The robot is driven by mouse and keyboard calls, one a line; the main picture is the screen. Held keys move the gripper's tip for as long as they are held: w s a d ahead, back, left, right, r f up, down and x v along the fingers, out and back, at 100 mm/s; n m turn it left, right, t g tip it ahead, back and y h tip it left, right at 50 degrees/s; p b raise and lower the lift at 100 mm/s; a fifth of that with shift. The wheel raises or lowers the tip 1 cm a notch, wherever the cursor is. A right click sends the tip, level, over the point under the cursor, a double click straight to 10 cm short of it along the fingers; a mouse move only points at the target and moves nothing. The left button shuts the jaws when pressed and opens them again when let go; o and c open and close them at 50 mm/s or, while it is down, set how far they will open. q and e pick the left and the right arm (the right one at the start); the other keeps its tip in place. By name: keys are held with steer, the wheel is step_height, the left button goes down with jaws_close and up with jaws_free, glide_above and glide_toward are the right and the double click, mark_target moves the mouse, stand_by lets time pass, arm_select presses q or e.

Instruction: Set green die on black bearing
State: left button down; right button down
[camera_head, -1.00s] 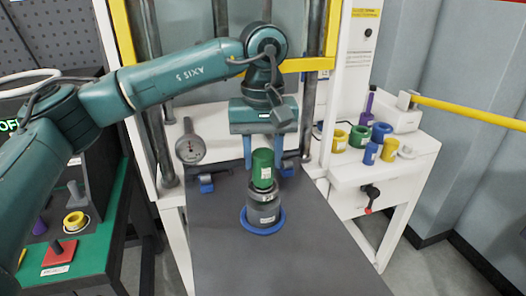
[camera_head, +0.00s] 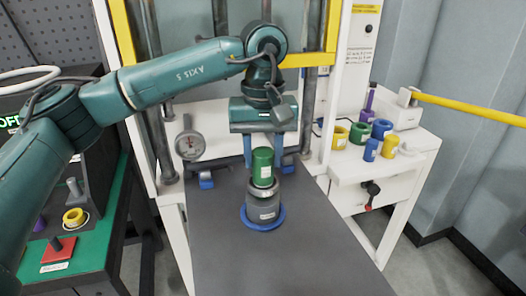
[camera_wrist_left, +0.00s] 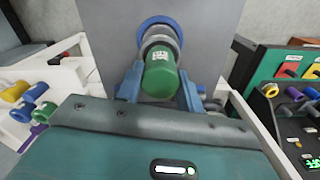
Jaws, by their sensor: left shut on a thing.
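The green die (camera_head: 262,168) is an upright green cylinder, seen directly over the black bearing (camera_head: 262,208), a dark grey cylinder with a bright metal rim. The bearing stands on a blue ring (camera_head: 248,222) on the dark table. My left gripper (camera_head: 264,160) points down with its blue fingers on either side of the die and is shut on it. In the left wrist view the die (camera_wrist_left: 160,78) sits between the fingers and overlaps the bearing (camera_wrist_left: 158,40). I cannot tell whether the die's underside touches the bearing. My right gripper is not in view.
A white side table on the right holds several yellow, green, blue and purple parts (camera_head: 358,133). A yellow-and-white press frame (camera_head: 122,35) with a dial gauge (camera_head: 189,145) stands behind. The dark tabletop (camera_head: 290,265) in front of the bearing is clear.

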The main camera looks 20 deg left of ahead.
arm_select(q)
steer(key=c, duration=1.2)
jaws_free()
steer(key=shift+c, duration=0.2)
steer(key=shift+o, duration=0.6)
steer(key=o, duration=0.5)
steer(key=shift+c, duration=0.2)
steer(key=shift+r, duration=0.1)
steer(key=shift+r+p, duration=1.1)
steer(key=shift+r, duration=0.35)
step_height(320, 180, up, 6)
steer(key=p, duration=0.4)
steer(key=shift+r+p, duration=0.25)
steer(key=shift+p, duration=0.1)
steer(key=shift+f, duration=0.1)
